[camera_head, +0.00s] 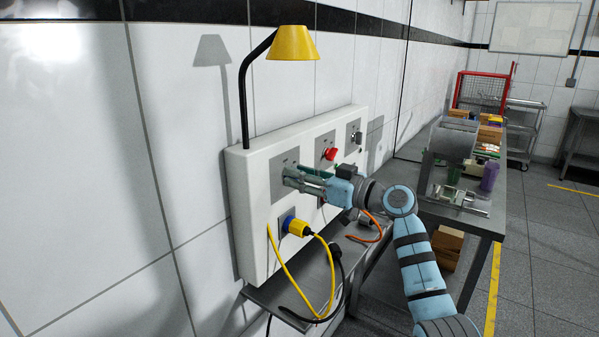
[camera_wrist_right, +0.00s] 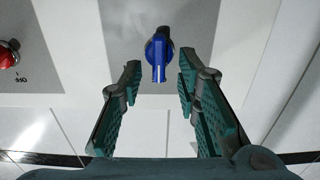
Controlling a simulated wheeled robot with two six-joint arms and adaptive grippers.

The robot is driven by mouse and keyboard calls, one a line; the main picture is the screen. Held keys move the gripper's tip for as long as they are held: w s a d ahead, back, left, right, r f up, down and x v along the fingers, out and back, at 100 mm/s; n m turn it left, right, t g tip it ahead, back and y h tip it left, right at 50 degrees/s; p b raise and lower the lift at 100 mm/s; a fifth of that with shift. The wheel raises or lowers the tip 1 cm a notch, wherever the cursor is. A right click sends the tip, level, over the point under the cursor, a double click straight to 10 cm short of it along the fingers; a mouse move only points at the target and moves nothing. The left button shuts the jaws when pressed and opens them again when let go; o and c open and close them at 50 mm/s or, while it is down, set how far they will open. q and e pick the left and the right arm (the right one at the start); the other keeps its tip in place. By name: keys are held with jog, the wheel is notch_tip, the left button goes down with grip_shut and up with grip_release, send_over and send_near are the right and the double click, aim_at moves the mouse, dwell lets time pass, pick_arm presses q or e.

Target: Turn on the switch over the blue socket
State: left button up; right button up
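A white control panel (camera_head: 250,250) is fixed to the tiled wall. The blue socket (camera_head: 287,222) is low on its left side, with a yellow plug (camera_head: 299,229) in it. My right gripper (camera_head: 290,178) is at the grey plate above this socket and hides the switch there in the head view. In the right wrist view a blue switch knob (camera_wrist_right: 160,58) stands on a grey plate. My right gripper (camera_wrist_right: 157,75) is open, one finger on each side of the knob, with visible gaps. My left gripper is not in view.
A red switch (camera_head: 329,154) and a darker switch (camera_head: 356,137) sit farther right on the panel; the red knob (camera_wrist_right: 8,54) also shows in the wrist view. A yellow lamp (camera_head: 292,43) rises above. Yellow and black cables hang over a metal shelf (camera_head: 300,292).

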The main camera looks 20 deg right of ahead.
jog(key=shift+w+a, duration=0.2)
jog(key=shift+w, duration=0.15)
jog(key=shift+s, duration=0.1)
grip_shut()
jog(key=shift+m, duration=0.5)
jog(key=m+p, duration=0.1)
jog(key=m, duration=0.2)
jog(key=m+p, duration=0.2)
jog(key=m, duration=0.2)
jog(key=m+p, duration=0.1)
jog(key=m, duration=0.3)
jog(key=shift+w+d+f, duration=0.25)
jog(key=shift+w+d, duration=0.1)
jog(key=shift+d, duration=0.05)
